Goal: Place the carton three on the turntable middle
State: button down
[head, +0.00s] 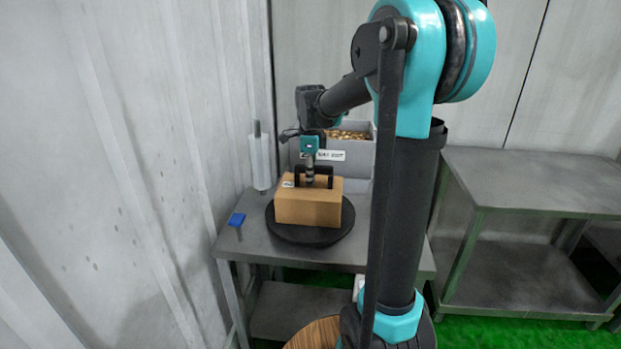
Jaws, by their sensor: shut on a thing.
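A brown carton (307,208) is on the black round turntable (310,238), over its middle part as seen from here. It looks level and upright, and I cannot tell whether its underside touches the disc. A dark handle (296,178) stands on top of the carton. My gripper (312,180) points down at the handle from above and is shut on it; the fingertips are small and partly merge with the dark handle. No number on the carton can be read.
The turntable stands on a grey metal table (240,253). Behind it is a grey bin (357,160) with a label and brownish contents. A white roll (260,163) stands back left, and a blue item (237,220) lies at left. An empty metal bench (530,185) is at right.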

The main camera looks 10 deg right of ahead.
jog(key=c, duration=1.4)
grip_release()
jog(key=shift+o, duration=0.2)
notch_tip(320, 180, up, 12)
jog(key=shift+r, duration=0.15)
